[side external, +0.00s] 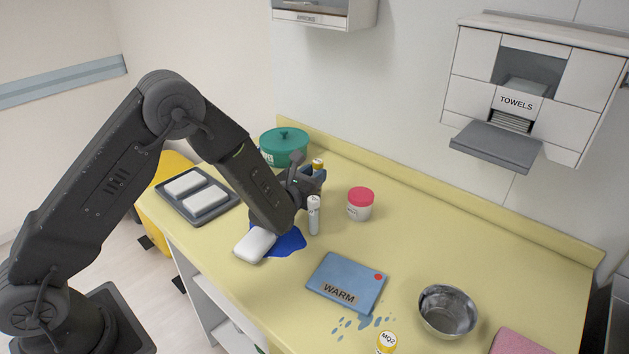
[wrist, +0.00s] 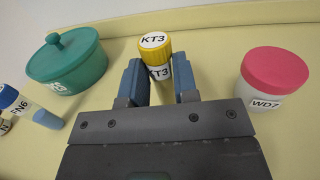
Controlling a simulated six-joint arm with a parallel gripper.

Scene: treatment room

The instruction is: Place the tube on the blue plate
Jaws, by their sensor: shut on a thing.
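My gripper (wrist: 160,82) is shut on the tube labelled KT3, which has a yellow cap (wrist: 155,43). The cap faces up, and the blue fingers stand on either side of the tube. In the side external view my gripper (side external: 314,178) is over the back of the counter, near the green pot, with the yellow cap (side external: 318,163) showing above the fingers. The lower tube is hidden by the gripper. The blue plate (side external: 338,273), marked WARM with a red dot, lies flat on the counter towards the front, apart from my gripper. Its top is bare.
A green lidded pot (side external: 284,147) and a pink-lidded jar (side external: 360,205) flank my gripper. A white-capped tube (side external: 314,216) stands nearby. A white block (side external: 255,246) lies by a blue patch (side external: 290,240). A metal bowl (side external: 447,311) and yellow-capped MQ2 container (side external: 386,343) are near the plate.

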